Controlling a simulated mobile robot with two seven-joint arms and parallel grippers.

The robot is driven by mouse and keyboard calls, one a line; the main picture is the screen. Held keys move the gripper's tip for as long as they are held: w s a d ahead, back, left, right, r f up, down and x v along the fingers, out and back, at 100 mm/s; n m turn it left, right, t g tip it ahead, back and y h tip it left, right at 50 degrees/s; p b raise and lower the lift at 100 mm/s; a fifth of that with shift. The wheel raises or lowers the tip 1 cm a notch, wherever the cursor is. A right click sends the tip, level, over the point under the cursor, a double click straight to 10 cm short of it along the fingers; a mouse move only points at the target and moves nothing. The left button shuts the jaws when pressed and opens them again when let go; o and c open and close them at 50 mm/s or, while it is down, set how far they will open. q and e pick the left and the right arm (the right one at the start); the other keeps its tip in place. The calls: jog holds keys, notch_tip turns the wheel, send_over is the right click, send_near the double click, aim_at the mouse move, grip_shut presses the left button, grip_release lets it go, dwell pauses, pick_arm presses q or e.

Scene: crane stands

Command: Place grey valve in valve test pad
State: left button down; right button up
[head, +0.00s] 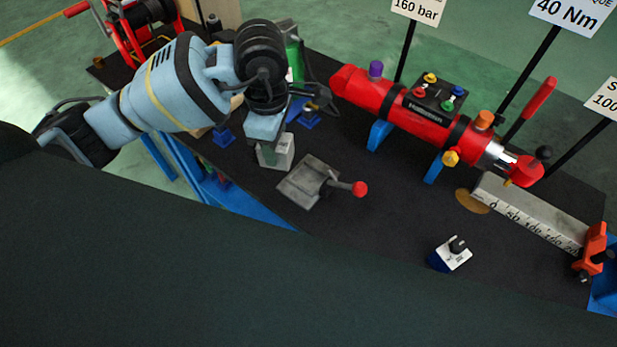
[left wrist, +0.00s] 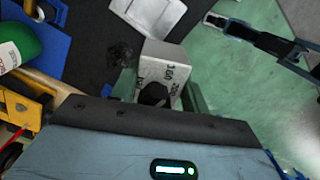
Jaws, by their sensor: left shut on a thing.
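My left gripper (head: 268,127) is shut on the grey valve (head: 276,154), a light grey block, and points down over the dark bench. In the left wrist view the valve (left wrist: 165,68) shows a pale face with printed numbers and a black knob. Whether it touches the bench is unclear. Just right of it in the head view lies a grey metal plate (head: 303,184) with a red-ball lever (head: 359,189), perhaps the valve test pad; no label confirms this. Its edge also shows in the left wrist view (left wrist: 148,14). My right gripper is not in view.
A red cylinder (head: 390,103) on blue supports lies behind. A blue and white block (head: 452,256) with a black knob stands at the front right, near a ruler-marked bar (head: 528,222). A green bottle (left wrist: 15,42) is by my left gripper. Bench between plate and block is clear.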

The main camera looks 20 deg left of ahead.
aim_at(309, 179)
pick_arm(q)
jog(key=n, duration=0.3)
jog(key=shift+w+d+n, duration=0.3)
jog(key=shift+w+d, duration=0.05)
jog(key=shift+w, duration=0.05)
jog(key=n, duration=0.3)
jog(key=w+n, duration=0.1)
jog(key=n, duration=0.1)
jog(key=shift+d+f, duration=0.15)
jog(key=shift+d, duration=0.25)
jog(key=shift+w+d+f+n+b, duration=0.2)
jog(key=shift+w+d+n, duration=0.35)
jog(key=shift+n, duration=3.2)
jog(key=shift+w+d+f+n+b, duration=0.2)
jog(key=shift+w+d+n, duration=0.35)
jog(key=shift+n, duration=3.15)
jog(key=shift+w+d+f+n+b, duration=0.1)
jog(key=shift+w+d+f+n, duration=0.45)
jog(key=shift+n, duration=3.2)
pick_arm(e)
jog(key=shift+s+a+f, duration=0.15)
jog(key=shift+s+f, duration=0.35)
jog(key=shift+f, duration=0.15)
pick_arm(q)
jog(key=shift+s+d+r, duration=0.15)
